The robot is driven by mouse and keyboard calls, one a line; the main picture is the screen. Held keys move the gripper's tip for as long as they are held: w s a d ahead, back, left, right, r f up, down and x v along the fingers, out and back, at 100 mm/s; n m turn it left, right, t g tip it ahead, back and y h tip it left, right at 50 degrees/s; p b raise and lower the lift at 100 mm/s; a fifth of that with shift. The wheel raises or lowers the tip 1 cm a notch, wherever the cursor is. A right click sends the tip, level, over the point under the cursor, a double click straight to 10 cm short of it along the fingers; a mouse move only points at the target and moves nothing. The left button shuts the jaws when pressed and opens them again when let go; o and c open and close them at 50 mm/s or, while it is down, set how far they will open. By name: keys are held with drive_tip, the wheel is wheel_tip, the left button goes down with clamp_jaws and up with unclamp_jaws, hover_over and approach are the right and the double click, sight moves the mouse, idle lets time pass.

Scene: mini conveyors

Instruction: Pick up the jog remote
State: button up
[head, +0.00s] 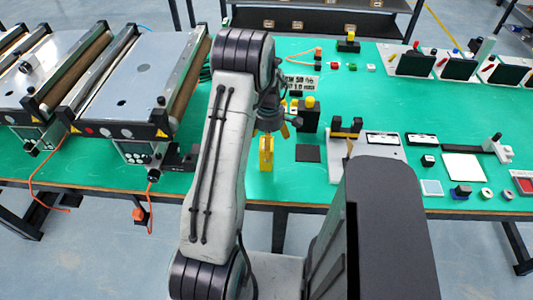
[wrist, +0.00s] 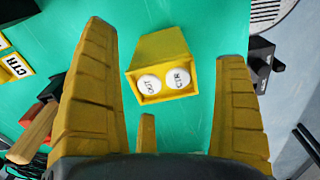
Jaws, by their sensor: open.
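The jog remote (wrist: 163,76) looks like a small yellow box with two white round buttons marked with black letters. In the wrist view it lies on the green table top, between the two yellow ribbed fingers of my gripper (wrist: 165,40). The fingers are spread wide, one on each side, with green table showing between each finger and the remote. The gripper is open and holds nothing. In the head view my arm reaches down over the table's front part. A yellow shape (head: 266,152) shows there below the wrist; I cannot tell whether it is a finger or the remote.
Mini conveyors (head: 135,75) stand on the left of the green table (head: 350,100). A dark block with a yellow top (head: 308,116) and a flat black square (head: 307,153) are close to the right of my wrist. A grey fixture plate (head: 385,148) lies further right.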

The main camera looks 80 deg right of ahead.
drive_tip(key=shift+w+a+f+p, duration=0.15)
drive_tip(key=shift+f+p, duration=0.35)
drive_tip(key=shift+f, duration=1.55)
drive_tip(key=c, duration=1.6)
drive_tip(key=shift+r, duration=0.15)
